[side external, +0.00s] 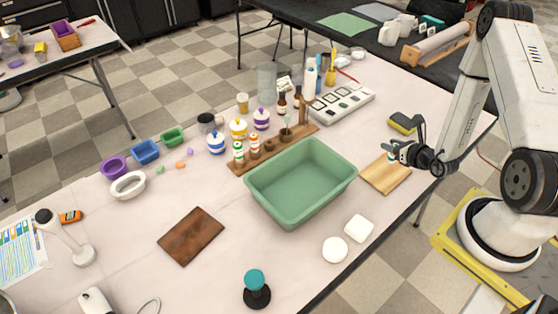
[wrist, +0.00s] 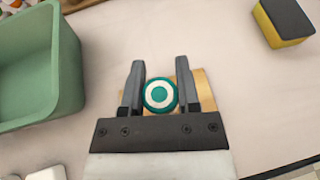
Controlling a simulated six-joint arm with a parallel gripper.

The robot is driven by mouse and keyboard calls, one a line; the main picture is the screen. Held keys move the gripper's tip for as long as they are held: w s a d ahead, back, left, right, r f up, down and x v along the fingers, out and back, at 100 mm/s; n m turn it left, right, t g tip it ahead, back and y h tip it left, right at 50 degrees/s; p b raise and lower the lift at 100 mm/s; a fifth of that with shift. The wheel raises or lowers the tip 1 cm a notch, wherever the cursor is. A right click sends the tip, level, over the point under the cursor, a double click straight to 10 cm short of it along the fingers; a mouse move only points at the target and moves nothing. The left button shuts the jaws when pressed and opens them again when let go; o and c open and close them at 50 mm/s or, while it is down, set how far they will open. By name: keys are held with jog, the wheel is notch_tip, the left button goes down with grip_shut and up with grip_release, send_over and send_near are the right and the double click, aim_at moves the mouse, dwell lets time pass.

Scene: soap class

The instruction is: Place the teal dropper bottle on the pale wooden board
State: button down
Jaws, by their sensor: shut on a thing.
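The teal dropper bottle (wrist: 160,95) shows from above in the wrist view as a teal and white round top between the two fingers. My gripper (wrist: 159,78) is shut on it. In the side view my gripper (side external: 394,151) is over the pale wooden board (side external: 385,180), with a small part of the bottle (side external: 391,158) showing below the fingers. The board also shows behind the fingers in the wrist view (wrist: 206,92). Whether the bottle's base touches the board cannot be told.
A green basin (side external: 300,182) stands left of the board. A yellow and black sponge (side external: 403,123) lies behind it. White soaps (side external: 359,228) lie in front. A wooden rack (side external: 272,148) holds several small bottles. A dark wooden board (side external: 190,236) lies further left. The table edge is close at right.

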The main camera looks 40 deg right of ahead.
jog(key=shift+f, duration=1.2)
jog(key=shift+f, duration=0.15)
jog(key=shift+c, duration=1.6)
grip_release()
jog(key=shift+s+r, duration=0.1)
jog(key=shift+r, duration=0.1)
jog(key=v, duration=0.7)
jog(key=shift+a+r, duration=0.1)
jog(key=shift+r, duration=0.05)
